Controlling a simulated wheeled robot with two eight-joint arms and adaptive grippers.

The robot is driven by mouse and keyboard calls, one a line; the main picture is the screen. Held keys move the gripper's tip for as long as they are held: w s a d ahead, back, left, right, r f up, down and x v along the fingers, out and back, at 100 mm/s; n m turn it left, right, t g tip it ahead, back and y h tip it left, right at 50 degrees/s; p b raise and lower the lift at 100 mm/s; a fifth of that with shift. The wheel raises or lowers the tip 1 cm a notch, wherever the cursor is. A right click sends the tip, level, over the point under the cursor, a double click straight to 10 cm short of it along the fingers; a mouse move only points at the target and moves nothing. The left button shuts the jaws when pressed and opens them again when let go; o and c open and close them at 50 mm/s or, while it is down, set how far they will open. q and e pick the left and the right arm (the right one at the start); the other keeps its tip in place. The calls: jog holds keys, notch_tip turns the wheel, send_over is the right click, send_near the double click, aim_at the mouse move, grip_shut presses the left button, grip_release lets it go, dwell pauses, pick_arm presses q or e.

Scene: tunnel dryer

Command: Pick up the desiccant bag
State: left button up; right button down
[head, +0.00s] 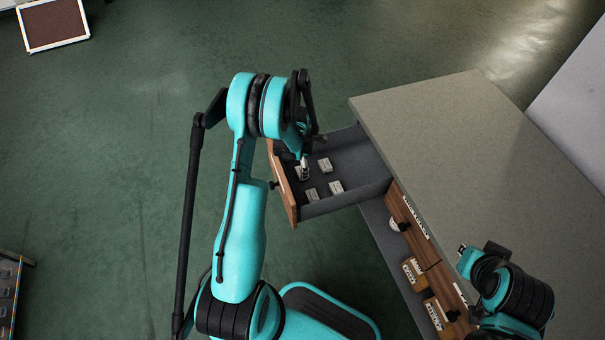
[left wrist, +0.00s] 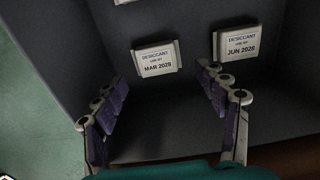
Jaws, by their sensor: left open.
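Several small pale desiccant bags lie in the open drawer (head: 350,150); in the head view, one bag (head: 325,164) lies right of my left gripper (head: 304,171) and two others (head: 311,195) (head: 336,187) lie nearer. In the left wrist view, my left gripper (left wrist: 161,77) is open and empty. A bag printed MAR 2028 (left wrist: 156,59) lies just beyond the gap between its fingers. A bag printed JUN 2028 (left wrist: 236,45) lies beyond the right finger. A third bag is cut off at the top edge. My right gripper (head: 464,250) is small at the lower right; its jaws are unclear.
The drawer juts left from a grey-topped cabinet (head: 460,140); its wooden front (head: 283,188) and grey walls surround the bags. A framed brown panel (head: 53,24) lies at upper left. The green floor left is mostly clear.

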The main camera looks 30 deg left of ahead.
aim_at(299, 172)
pick_arm(q)
jog(key=f, duration=0.2)
jog(key=f+b, duration=0.1)
jog(key=shift+a+f+b, duration=0.2)
jog(key=shift+f+b, duration=0.1)
jog(key=shift+f, duration=0.1)
jog(key=shift+r, duration=0.1)
jog(key=c, duration=1.2)
jog(key=shift+c, duration=0.2)
jog(key=shift+r, duration=0.1)
